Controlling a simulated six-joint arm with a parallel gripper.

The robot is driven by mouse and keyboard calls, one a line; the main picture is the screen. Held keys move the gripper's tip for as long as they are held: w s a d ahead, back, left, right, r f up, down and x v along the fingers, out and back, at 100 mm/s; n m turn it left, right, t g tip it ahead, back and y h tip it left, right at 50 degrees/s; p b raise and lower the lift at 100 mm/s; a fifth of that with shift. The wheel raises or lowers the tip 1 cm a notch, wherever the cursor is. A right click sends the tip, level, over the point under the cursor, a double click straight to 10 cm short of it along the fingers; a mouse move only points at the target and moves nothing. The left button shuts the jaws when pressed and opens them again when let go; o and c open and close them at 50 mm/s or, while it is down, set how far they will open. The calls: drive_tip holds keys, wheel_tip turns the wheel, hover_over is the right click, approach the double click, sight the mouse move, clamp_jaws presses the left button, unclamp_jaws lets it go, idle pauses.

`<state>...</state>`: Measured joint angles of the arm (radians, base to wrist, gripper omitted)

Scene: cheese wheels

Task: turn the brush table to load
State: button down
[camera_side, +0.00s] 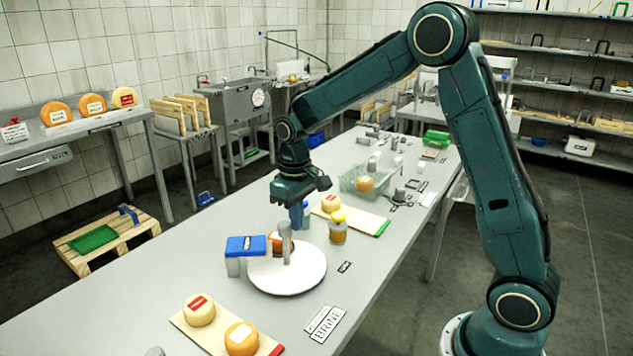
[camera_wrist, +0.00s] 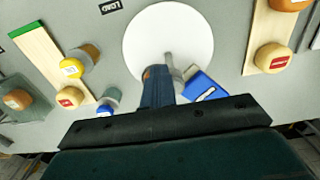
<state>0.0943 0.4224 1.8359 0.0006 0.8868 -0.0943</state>
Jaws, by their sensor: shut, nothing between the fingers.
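The brush table, a round white disc (camera_side: 306,280), lies on the grey bench; it also shows in the wrist view (camera_wrist: 185,25). A grey upright post (camera_side: 286,235) stands at its far part, seen in the wrist view (camera_wrist: 170,62) reaching over the disc. A blue block (camera_side: 247,244) with a white mark, in the wrist view (camera_wrist: 207,88), sits beside the post at the disc's edge. My gripper (camera_side: 297,222) points down just behind the post, its fingers shut and empty (camera_wrist: 157,76). A small orange-brown patch shows at the fingertips; I cannot tell what it is or whether the fingers touch the post.
A board (camera_side: 186,330) with two cheeses stands front left. Another board (camera_side: 368,224) with a cheese (camera_side: 331,203) lies behind the disc, near a yellow-capped jar (camera_side: 338,228).

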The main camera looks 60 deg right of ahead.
drive_tip(key=shift+a, duration=1)
idle(0.4)
drive_tip(key=shift+s, duration=0.35)
drive_tip(key=shift+a, duration=0.1)
drive_tip(key=shift+r, duration=0.15)
wheel_tip(320, 180, up, 6)
drive_tip(key=shift+f, duration=0.15)
idle(0.4)
